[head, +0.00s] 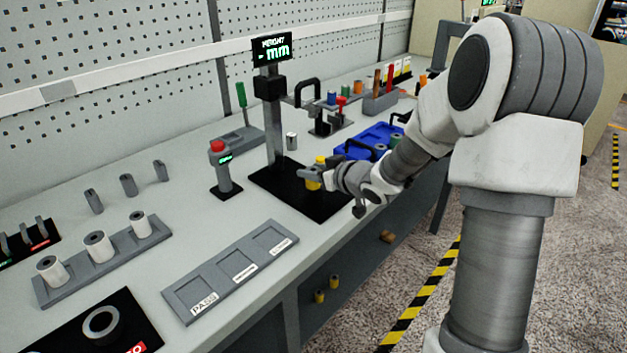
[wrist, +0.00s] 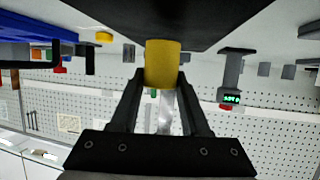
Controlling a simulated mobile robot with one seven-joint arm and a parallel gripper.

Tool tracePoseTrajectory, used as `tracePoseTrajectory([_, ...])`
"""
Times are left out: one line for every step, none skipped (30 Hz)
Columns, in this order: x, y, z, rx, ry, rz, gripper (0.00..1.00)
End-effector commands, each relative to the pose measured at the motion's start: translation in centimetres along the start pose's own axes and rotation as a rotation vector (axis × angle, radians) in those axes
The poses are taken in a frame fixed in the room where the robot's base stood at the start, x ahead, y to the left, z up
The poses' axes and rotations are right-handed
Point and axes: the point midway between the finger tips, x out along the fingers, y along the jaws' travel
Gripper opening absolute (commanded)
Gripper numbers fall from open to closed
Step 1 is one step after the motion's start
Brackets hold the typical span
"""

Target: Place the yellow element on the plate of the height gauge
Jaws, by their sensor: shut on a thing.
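The yellow element (head: 314,185) is a short cylinder at the black plate (head: 277,188) of the height gauge, in the head view. My gripper (head: 314,174) is shut on it. In the wrist view, which is upside down, the element (wrist: 162,65) sits between my two fingertips (wrist: 161,80), with the dark plate (wrist: 230,12) beyond it. I cannot tell whether the element touches the plate or hangs just above it. The gauge's column (head: 272,125) rises at the plate's back, under a display (head: 271,48) reading "- mm".
A red-button post (head: 222,168) stands left of the plate. A blue tray (head: 372,142) lies behind my gripper, to the right. A grey three-pocket tray (head: 230,270) lies in front. A small metal cylinder (head: 291,141) stands behind the plate.

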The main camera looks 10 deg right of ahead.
Motion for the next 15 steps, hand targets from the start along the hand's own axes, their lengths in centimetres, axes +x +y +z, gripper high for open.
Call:
tracePoseTrajectory([0.45, -0.03, 1.04, 0.002, 0.000, -0.001, 0.00])
tracePoseTrajectory([0.54, -0.01, 1.25, 0.002, 0.000, -0.001, 0.00])
tracePoseTrajectory([0.59, 0.01, 1.37, 0.001, 0.001, 0.000, 0.00])
tracePoseTrajectory([0.58, 0.02, 1.35, 0.001, 0.001, 0.000, 0.00])
tracePoseTrajectory([0.55, 0.03, 1.28, 0.000, 0.001, 0.001, 0.00])
tracePoseTrajectory([0.52, 0.04, 1.21, 0.000, 0.001, 0.001, 0.00])
tracePoseTrajectory([0.51, 0.04, 1.20, 0.000, 0.001, 0.001, 0.00])
tracePoseTrajectory([0.51, 0.04, 1.20, 0.000, 0.001, 0.001, 0.00])
tracePoseTrajectory([0.51, 0.04, 1.20, 0.000, 0.001, 0.001, 0.00])
tracePoseTrajectory([0.52, 0.05, 1.23, 0.000, 0.001, 0.001, 0.00])
tracePoseTrajectory([0.55, 0.04, 1.30, 0.000, 0.001, 0.001, 0.00])
tracePoseTrajectory([0.61, 0.04, 1.44, 0.000, 0.001, 0.000, 0.00])
tracePoseTrajectory([0.65, 0.04, 1.56, 0.000, 0.001, 0.000, 0.00])
tracePoseTrajectory([0.69, 0.04, 1.65, 0.000, 0.001, 0.000, 0.00])
tracePoseTrajectory([0.65, 0.05, 1.56, 0.000, 0.001, 0.000, 0.51])
